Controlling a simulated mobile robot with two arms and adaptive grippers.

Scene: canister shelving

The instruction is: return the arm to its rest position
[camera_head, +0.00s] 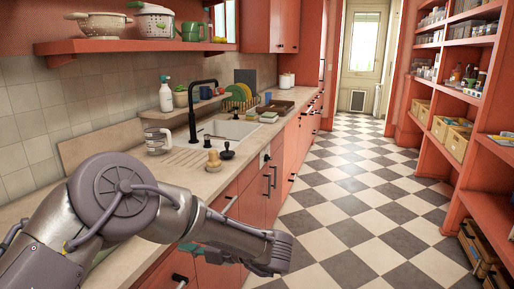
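My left arm (165,215) comes in from the left. Its large round elbow joint is over the near counter, and its forearm reaches right and down to a grey end link (275,252) in front of the red lower cabinets. No gripper fingers show on it; I see nothing held. My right arm and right gripper are not in view.
The counter (208,178) runs along the left with a sink (232,130), black faucet (203,110), spray bottle (166,96) and glass jug (157,141). Red shelves (464,90) with boxes stand at right. The checkered floor (350,200) between is clear to the door (362,58).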

